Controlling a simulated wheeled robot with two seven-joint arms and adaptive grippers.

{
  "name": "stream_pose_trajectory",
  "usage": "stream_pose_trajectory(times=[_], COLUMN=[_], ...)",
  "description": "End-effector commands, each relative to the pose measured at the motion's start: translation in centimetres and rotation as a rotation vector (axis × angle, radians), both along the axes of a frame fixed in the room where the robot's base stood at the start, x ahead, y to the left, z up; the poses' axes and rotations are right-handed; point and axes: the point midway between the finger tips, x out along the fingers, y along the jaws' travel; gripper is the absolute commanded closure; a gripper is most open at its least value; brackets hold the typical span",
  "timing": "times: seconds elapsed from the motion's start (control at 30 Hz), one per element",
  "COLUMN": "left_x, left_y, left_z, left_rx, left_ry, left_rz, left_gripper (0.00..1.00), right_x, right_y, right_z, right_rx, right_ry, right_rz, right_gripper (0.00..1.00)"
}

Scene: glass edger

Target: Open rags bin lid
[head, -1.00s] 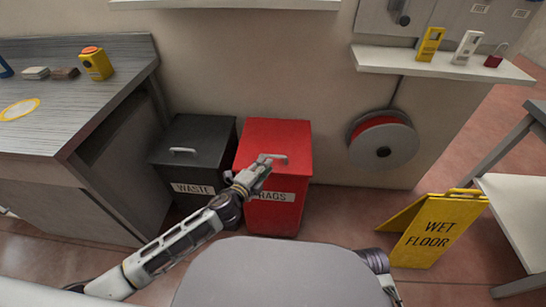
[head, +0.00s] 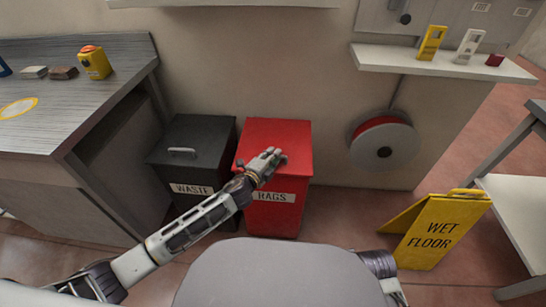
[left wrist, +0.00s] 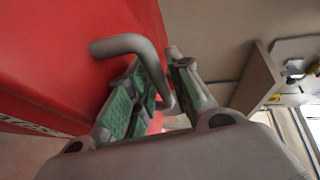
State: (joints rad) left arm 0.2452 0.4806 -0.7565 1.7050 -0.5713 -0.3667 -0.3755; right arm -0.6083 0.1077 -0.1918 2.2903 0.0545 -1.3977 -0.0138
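The red rags bin (head: 293,158) stands against the wall, its lid lying shut and its RAGS label facing front. My left gripper (head: 277,156) is over the front part of the lid and hides the grey handle in the head view. In the left wrist view the bent grey handle (left wrist: 125,43) passes between the two green-padded fingers of the left gripper (left wrist: 160,75). The fingers are close on both sides of it. Whether they press on it cannot be told. My right gripper is out of view.
A dark waste bin (head: 205,135) stands close on the left of the rags bin, beside the workbench (head: 100,125). A hose reel (head: 402,148) hangs on the wall to the right. A yellow wet floor sign (head: 435,232) stands at the right.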

Motion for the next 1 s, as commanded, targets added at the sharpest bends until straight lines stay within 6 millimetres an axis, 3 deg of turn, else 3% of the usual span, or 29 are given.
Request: stream_pose_trajectory(times=[0.37,0.57,1.0], left_x=[0.22,0.21,0.20], left_y=[-0.12,-0.12,-0.11], left_z=[0.02,0.01,0.00], left_rx=[-0.001,0.000,0.000], left_ry=[-0.001,0.000,0.001], left_rz=[-0.001,0.000,0.000], left_gripper=[0.79,1.00,1.00], right_x=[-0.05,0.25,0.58], right_y=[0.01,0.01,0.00], right_z=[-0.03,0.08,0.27], right_rx=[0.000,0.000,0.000], right_ry=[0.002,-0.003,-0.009], right_rz=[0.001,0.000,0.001], right_gripper=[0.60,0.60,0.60])
